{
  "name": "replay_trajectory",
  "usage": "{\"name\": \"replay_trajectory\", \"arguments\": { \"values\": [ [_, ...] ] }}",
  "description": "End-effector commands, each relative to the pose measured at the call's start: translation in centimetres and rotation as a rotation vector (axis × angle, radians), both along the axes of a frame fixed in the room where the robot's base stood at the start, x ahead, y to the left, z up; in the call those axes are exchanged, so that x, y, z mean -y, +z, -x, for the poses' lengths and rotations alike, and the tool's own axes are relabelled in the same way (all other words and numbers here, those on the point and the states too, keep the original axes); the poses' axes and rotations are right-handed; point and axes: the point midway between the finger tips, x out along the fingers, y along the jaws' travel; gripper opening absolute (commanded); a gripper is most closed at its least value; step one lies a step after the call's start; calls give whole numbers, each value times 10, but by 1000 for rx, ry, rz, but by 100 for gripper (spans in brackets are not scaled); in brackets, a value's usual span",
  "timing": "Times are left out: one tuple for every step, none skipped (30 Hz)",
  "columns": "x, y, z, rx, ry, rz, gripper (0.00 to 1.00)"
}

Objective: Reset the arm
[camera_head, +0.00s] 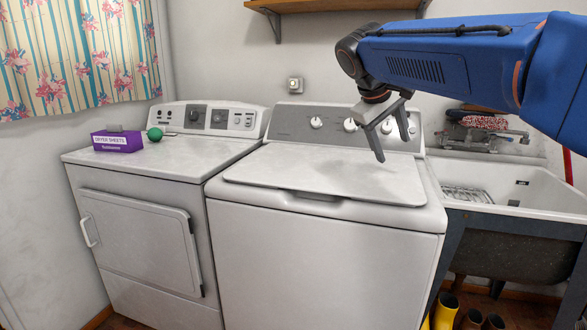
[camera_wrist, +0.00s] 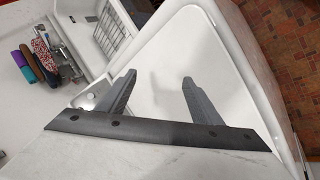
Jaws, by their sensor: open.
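My blue arm reaches in from the right in the head view. My gripper (camera_head: 392,148) is open and empty, its grey fingers pointing down above the back right part of the washer lid. In the wrist view its two dark fingers (camera_wrist: 158,78) stand well apart with nothing between them. The white top-loading washer (camera_head: 320,255) stands in the middle with its lid (camera_head: 320,175) closed. The white utility tub (camera_head: 545,195) is to the right, partly hidden behind my arm.
A white dryer (camera_head: 140,235) stands at left, with a purple dryer-sheets box (camera_head: 117,142) and a green ball (camera_head: 154,134) on top. A wire rack (camera_head: 467,194) lies in the tub. Yellow boots (camera_head: 446,312) stand on the floor. A wooden shelf (camera_head: 330,5) hangs above.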

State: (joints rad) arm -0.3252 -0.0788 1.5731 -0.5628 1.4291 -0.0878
Motion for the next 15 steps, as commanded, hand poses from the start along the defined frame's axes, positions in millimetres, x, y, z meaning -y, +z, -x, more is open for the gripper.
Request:
{"name": "replay_trajectory", "arguments": {
  "values": [
    [9,-8,17,-1,-8,-25,59],
    [13,-13,26,0,-11,-39,59],
    [17,-21,38,-1,-16,-61,59],
    [21,-27,46,0,-19,-76,59],
    [24,-33,56,1,-24,-93,59],
    [28,-41,68,2,-29,-114,59],
    [31,-48,77,2,-35,-130,59],
    [34,-54,86,4,-40,-147,59],
    [37,-63,98,6,-48,-168,59],
    [39,-70,107,7,-54,-184,59],
    [41,-77,117,9,-59,-201,59],
    [44,-86,129,12,-68,-223,59],
    [45,-93,138,14,-74,-239,59],
    [47,-101,147,16,-82,-255,59],
    [49,-111,159,19,-91,-277,59]
  ]
}}
